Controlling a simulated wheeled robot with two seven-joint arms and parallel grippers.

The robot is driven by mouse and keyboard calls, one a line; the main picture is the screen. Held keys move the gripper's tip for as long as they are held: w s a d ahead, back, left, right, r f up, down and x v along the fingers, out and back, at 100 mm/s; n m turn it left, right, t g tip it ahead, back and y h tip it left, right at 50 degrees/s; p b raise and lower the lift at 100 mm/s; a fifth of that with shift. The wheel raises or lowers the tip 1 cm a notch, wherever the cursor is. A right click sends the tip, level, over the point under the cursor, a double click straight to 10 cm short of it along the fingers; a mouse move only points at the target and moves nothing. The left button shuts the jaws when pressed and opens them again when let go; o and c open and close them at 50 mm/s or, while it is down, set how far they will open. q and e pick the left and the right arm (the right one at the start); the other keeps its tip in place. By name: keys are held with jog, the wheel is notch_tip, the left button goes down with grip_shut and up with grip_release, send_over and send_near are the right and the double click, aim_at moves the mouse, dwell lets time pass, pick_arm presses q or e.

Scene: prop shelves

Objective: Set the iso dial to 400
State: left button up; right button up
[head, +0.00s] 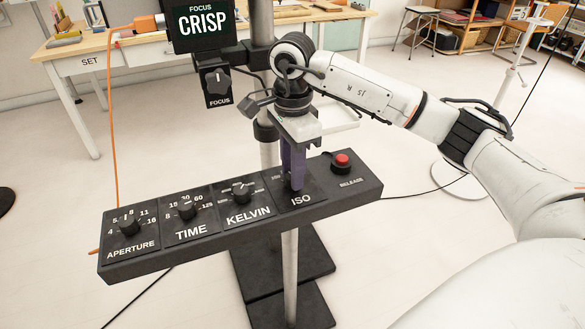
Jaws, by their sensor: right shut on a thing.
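A black control panel (330,206) on a stand carries a row of dials labelled APERTURE, TIME, KELVIN and ISO. The ISO dial is at the right of the row, above its ISO label (301,200). My right gripper (293,183) points down over it, with its purple fingers shut on the ISO dial. The fingers hide the dial's knob and most of its numbers, so its setting cannot be read. My left gripper is not in view.
The KELVIN dial (241,191) is just left of my right gripper, then the TIME dial (187,210) and APERTURE dial (129,225). A red release button (342,161) is to the right. A focus knob (217,83) and a screen reading CRISP (203,22) are above the panel.

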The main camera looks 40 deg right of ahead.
jog(key=m, duration=0.6)
jog(key=shift+m+p, duration=0.3)
jog(key=shift+p, duration=0.05)
jog(key=m, duration=0.5)
jog(key=shift+p, duration=0.3)
jog(key=shift+m, duration=0.3)
jog(key=o, duration=1)
jog(key=shift+o, duration=0.2)
notch_tip(320, 180, up, 10)
jog(key=shift+r, duration=0.2)
jog(key=shift+f, duration=0.1)
